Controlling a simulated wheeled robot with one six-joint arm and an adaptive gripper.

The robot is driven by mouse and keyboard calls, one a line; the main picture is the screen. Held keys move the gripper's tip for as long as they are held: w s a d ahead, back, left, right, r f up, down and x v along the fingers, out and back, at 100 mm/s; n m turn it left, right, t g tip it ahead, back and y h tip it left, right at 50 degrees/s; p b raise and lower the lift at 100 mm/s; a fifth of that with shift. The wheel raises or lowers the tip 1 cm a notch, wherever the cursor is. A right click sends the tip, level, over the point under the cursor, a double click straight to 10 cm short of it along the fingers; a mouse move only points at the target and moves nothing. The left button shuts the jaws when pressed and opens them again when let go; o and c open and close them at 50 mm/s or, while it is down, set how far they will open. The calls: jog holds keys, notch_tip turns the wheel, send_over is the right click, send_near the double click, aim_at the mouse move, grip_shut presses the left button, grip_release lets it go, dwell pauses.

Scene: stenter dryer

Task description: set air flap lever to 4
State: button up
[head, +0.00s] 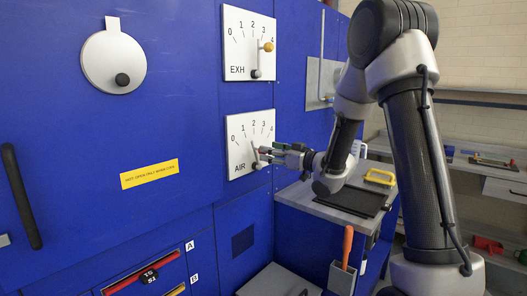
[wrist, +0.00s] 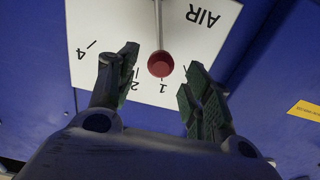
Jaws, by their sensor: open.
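The white AIR plate (head: 240,135) with a 0 to 4 scale is on the blue machine wall, and shows upside down in the wrist view (wrist: 110,20). Its lever is a thin shaft ending in a red knob (wrist: 160,64). In the wrist view the knob appears over the scale near 1 and 2; its exact setting is unclear from this angle. My gripper (head: 262,153) is at the AIR plate, its fingers open on either side of the knob with gaps visible. The 3 is hidden in the wrist view by the left finger.
The EXH plate (head: 248,30) with a yellow-knobbed lever (head: 268,46) is directly above. An orange-handled tool (head: 347,245) stands in a holder. A yellow label (head: 149,174) is to the left.

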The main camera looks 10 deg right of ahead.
jog(key=shift+x, duration=1.95)
grip_shut()
